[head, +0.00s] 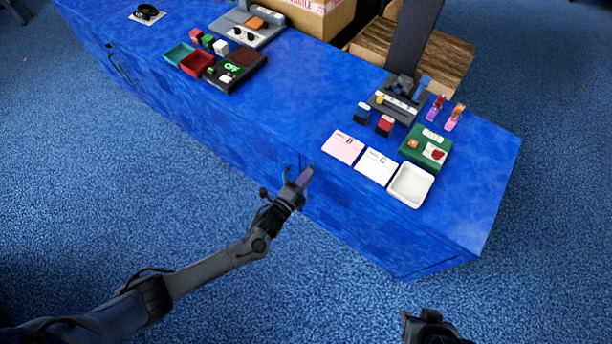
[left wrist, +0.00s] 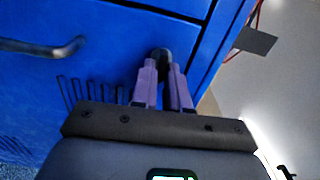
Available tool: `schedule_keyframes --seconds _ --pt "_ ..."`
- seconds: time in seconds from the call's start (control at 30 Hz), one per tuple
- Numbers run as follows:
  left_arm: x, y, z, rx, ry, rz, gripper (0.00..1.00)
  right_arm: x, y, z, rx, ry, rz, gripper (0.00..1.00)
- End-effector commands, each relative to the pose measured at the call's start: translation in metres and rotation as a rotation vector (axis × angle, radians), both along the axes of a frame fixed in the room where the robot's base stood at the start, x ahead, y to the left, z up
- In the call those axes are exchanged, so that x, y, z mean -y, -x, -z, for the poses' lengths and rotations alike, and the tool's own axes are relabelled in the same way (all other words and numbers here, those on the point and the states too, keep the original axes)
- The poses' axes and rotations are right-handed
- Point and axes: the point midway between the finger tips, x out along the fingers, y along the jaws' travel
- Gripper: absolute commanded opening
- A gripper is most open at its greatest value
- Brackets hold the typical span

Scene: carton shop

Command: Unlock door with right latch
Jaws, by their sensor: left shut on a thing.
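The blue counter (head: 290,110) runs diagonally across the head view, with panelled doors on its front face. My left gripper (head: 303,180) is at that front face, just below the top edge. In the left wrist view its purple fingers (left wrist: 165,82) are close together, shut on a small dark latch knob (left wrist: 161,56) on the blue front. The fingers hide part of the knob, so I cannot tell how far it is turned. A dark bar handle (left wrist: 45,47) is on the panel to the left. My right gripper (head: 428,325) is partly in view at the bottom, away from the counter.
On the counter top are a pink card (head: 343,147), a white card (head: 376,166), a white tray (head: 398,197) and a green box (head: 436,140). Red and green trays (head: 196,63) stand farther left. The blue carpet (head: 200,180) before the counter is clear.

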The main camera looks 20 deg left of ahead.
Motion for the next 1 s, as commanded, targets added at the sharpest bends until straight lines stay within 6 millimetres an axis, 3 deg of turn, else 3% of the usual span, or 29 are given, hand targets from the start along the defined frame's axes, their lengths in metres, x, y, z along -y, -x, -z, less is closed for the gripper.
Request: schedule_keyframes --seconds 0.67,0.7,0.8,1.0 --pt "-0.0002 0.0 0.0008 0.014 -0.057 0.0 0.0 -0.0015 0.0 -0.0015 0.0 -0.007 0.004 0.43" --pt "-0.0001 0.0 0.0008 0.014 -0.056 0.0 0.21 -0.0017 0.0 -0.0016 0.0 -0.007 0.004 0.43" --pt "-0.0001 0.0 0.0008 0.014 -0.056 0.0 0.35 -0.0021 0.0 -0.0016 0.0 -0.008 0.006 0.43" --pt "-0.0001 0.0 0.0007 0.014 -0.056 0.0 0.35 -0.0022 0.0 -0.0016 0.0 -0.009 0.005 0.43"
